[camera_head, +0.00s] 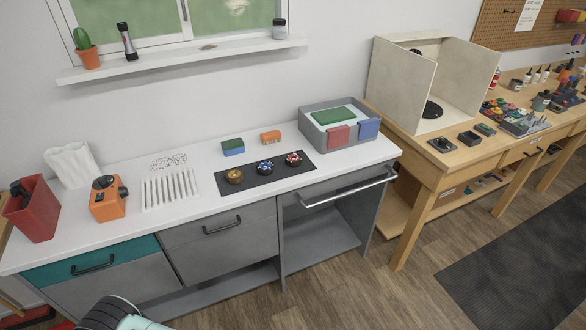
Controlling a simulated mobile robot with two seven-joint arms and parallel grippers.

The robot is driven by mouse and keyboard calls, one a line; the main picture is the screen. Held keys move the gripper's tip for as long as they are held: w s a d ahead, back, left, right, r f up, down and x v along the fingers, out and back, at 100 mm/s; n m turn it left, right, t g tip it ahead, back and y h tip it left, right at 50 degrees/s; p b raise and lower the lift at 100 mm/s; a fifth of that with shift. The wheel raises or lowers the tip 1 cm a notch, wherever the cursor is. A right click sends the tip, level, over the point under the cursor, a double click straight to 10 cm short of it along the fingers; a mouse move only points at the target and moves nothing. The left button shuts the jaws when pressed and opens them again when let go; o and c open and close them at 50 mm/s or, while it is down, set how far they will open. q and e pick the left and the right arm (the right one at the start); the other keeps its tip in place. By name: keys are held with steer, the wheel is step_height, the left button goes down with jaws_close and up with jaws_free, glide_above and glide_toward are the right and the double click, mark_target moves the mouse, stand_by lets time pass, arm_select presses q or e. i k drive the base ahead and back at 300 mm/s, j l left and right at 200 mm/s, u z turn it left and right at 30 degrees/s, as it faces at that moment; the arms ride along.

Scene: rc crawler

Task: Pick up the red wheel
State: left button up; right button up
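The red wheel (293,158) looks like a small round piece with red, white and dark patches. It is the rightmost of three similar round pieces on a dark mat (262,183) on the white counter. A blue and white one (265,167) is in the middle and a gold one (234,176) is at the left. Nothing covers the red wheel. No gripper shows; only a white and teal part of my own body is at the lower left edge.
A grey tray (305,128) with green, red and blue blocks stands right of the mat. Behind the mat are a green-blue block (233,147) and an orange block (271,136). A white slotted rack (170,190) and an orange device (107,199) are left. A wooden workbench (455,160) stands right.

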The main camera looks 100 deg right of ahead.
mark_target(292, 163)
steer(key=z, duration=3.25)
